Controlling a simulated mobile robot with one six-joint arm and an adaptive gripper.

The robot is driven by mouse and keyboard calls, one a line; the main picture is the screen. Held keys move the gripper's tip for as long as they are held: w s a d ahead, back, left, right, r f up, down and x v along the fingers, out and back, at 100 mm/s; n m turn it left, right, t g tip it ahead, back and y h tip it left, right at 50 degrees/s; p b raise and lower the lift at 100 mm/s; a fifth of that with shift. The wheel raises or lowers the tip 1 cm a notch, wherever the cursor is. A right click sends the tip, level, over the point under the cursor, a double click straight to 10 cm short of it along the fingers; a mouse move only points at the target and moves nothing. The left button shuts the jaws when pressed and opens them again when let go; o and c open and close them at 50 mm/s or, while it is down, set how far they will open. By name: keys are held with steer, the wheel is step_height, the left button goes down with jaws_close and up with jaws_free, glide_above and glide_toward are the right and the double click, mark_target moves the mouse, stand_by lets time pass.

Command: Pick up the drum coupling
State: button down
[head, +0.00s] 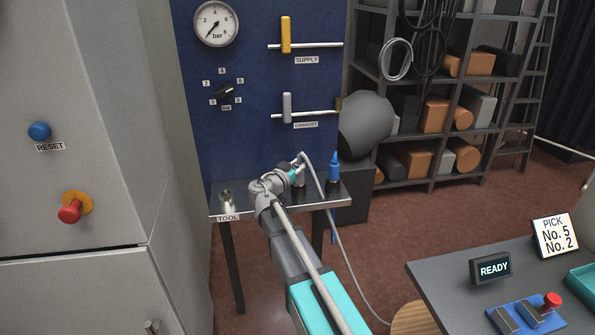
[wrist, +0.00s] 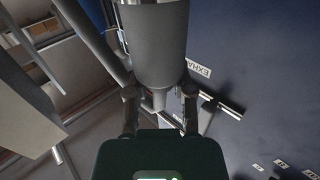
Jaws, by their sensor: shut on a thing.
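The grey cylindrical piece between my fingers, which looks like the drum coupling (wrist: 155,50), fills the upper middle of the wrist view, with a lighter band near the top edge. My gripper (wrist: 159,100) is shut on it, one finger on each side. In the head view my gripper (head: 296,172) is over the metal tool table (head: 255,207), and the held piece is mostly hidden or too small there. A thin grey hose (head: 322,205) loops from beside my gripper down to the lower right. I cannot tell whether the piece still touches the table.
A blue nozzle-tipped tool (head: 334,170) stands close right of my gripper. A small metal holder (head: 227,198) is at the table's left end. The blue panel (head: 255,130) rises behind, with the supply lever (head: 286,35) and exhaust lever (head: 287,107). A dark round vessel (head: 365,125) is right.

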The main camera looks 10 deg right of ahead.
steer(key=shift+r, duration=0.1)
steer(key=shift+r+p, duration=0.95)
steer(key=shift+p, duration=0.05)
steer(key=s+r+p, duration=1.1)
steer(key=s, duration=0.3)
steer(key=shift+a, duration=0.1)
